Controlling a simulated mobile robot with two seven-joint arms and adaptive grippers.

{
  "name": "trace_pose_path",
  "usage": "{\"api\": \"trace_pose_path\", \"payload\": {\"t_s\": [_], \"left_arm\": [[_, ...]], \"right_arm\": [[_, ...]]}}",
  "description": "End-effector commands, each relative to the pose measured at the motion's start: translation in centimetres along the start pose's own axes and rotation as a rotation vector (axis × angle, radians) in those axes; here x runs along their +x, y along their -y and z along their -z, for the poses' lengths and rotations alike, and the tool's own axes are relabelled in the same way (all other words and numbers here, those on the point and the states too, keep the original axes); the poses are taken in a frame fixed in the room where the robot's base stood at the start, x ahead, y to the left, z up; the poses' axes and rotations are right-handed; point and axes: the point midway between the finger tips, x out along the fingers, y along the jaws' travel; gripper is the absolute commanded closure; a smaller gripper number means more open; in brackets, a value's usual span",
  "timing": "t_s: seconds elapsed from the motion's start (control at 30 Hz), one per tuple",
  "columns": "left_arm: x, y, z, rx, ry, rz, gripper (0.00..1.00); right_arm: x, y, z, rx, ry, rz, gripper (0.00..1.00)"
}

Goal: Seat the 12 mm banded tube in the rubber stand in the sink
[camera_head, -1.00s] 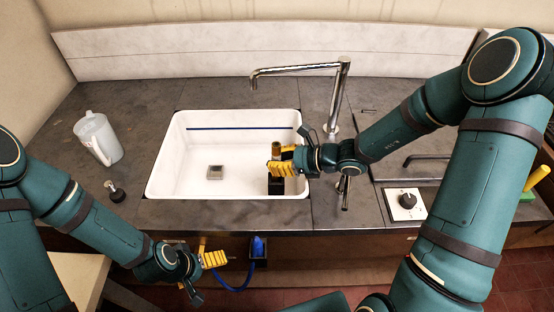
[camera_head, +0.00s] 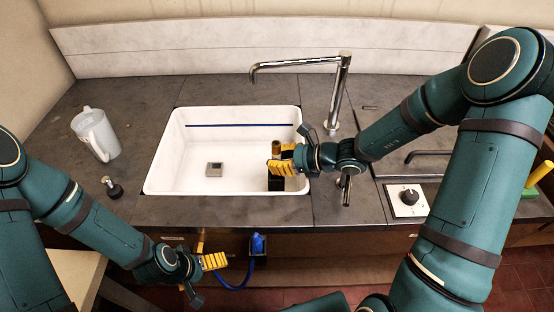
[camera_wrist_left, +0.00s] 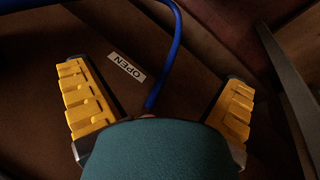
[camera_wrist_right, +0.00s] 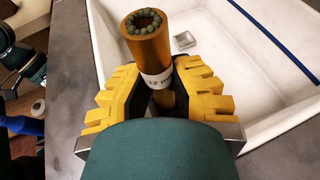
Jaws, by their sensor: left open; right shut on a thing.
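The brass tube (camera_wrist_right: 148,45) shows a white band with "12 m" legible, and a ring of greenish beads or deposit at its open top. My right gripper (camera_wrist_right: 155,85) is shut on it around the band. In the head view the tube (camera_head: 276,150) stands about upright inside the right end of the white sink (camera_head: 190,180). The black rubber stand (camera_head: 276,184) is directly below my right gripper (camera_head: 282,160); whether the tube's lower end is in it is hidden. My left gripper (camera_head: 212,261) is open and empty below the counter's front edge; it also shows in the left wrist view (camera_wrist_left: 160,105).
A chrome faucet (camera_head: 340,90) arches behind the sink. A clear jug (camera_head: 97,134) stands on the left counter. A blue hose (camera_wrist_left: 171,55) and an "OPEN" label (camera_wrist_left: 126,67) are near my left gripper.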

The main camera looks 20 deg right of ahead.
Motion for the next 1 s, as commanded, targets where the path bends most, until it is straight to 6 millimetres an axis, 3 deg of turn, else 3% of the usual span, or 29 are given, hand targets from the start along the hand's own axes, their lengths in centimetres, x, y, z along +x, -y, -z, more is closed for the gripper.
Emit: {"api": "trace_pose_path", "payload": {"t_s": [0.13,0.17,0.2,0.23,0.67,1.0], "left_arm": [[0.1,0.1,0.0,0.0,0.0,0.0,0.0],[0.2,0.1,0.0,0.0,0.0,0.0,0.0],[0.2,0.1,0.0,0.0,0.0,0.0,0.0],[0.2,0.1,0.0,0.0,0.0,0.0,0.0],[0.2,0.1,0.0,0.0,0.0,0.0,0.0],[0.1,0.0,0.0,0.0,0.0,0.0,0.0]], "right_arm": [[0.1,-0.5,0.9,0.021,-0.006,-0.008,1.0],[0.1,-0.5,0.9,0.022,-0.006,-0.008,0.74],[0.1,-0.5,1.0,0.022,-0.006,-0.008,0.6],[0.1,-0.5,1.0,0.023,-0.007,-0.008,0.52],[-0.2,-0.4,0.4,0.022,-0.009,-0.005,0.52],[-2.4,-0.2,-5.6,0.001,-0.003,0.001,0.52]]}}
